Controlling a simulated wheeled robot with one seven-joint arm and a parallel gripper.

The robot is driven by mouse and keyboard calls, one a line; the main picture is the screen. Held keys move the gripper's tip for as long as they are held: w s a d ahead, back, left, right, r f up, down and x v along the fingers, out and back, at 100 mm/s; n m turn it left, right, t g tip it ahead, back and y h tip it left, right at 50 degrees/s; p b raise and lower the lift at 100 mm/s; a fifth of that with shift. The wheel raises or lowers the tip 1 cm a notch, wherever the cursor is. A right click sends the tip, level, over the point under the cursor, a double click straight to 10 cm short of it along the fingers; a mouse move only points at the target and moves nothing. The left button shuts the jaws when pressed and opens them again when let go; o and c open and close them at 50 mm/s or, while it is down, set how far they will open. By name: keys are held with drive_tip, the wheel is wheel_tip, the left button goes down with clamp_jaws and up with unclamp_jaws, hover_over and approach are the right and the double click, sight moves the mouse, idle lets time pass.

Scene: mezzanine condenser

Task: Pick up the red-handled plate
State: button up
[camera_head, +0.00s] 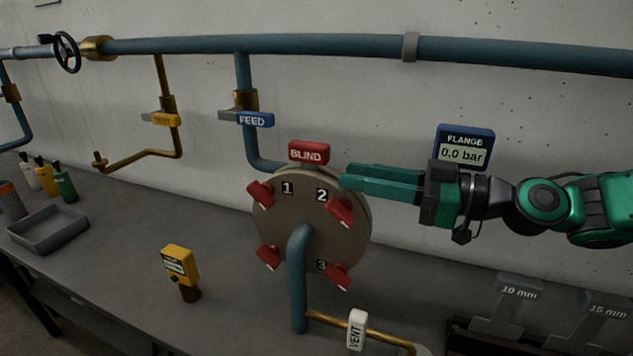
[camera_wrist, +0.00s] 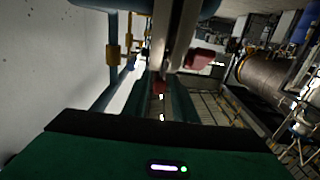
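The red handle marked BLIND (camera_head: 308,152) stands up from the top of a round grey flange (camera_head: 300,234). The plate under the handle is mostly hidden by the flange. My gripper (camera_head: 342,177) points left, just right of the handle and close to the flange's upper right edge; the handle is not between its fingers. In the wrist view the fingers (camera_wrist: 158,105) are apart with an empty gap. Red parts (camera_wrist: 201,58) show beyond them; I cannot tell which is the handle.
Several red clamps (camera_head: 340,210) ring the flange, some near numbers. A blue pipe (camera_head: 297,280) rises in front. A pressure display (camera_head: 465,147) reads 0.0 bar behind my gripper. Grey gauge pieces (camera_head: 517,292) stand at right. A grey tray (camera_head: 48,230) sits at left.

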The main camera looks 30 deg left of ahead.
sight(310, 154)
drive_tip(key=a, duration=0.5)
drive_tip(key=s+a, duration=0.1)
drive_tip(key=a, duration=0.1)
drive_tip(key=shift+a, duration=0.2)
clamp_jaws()
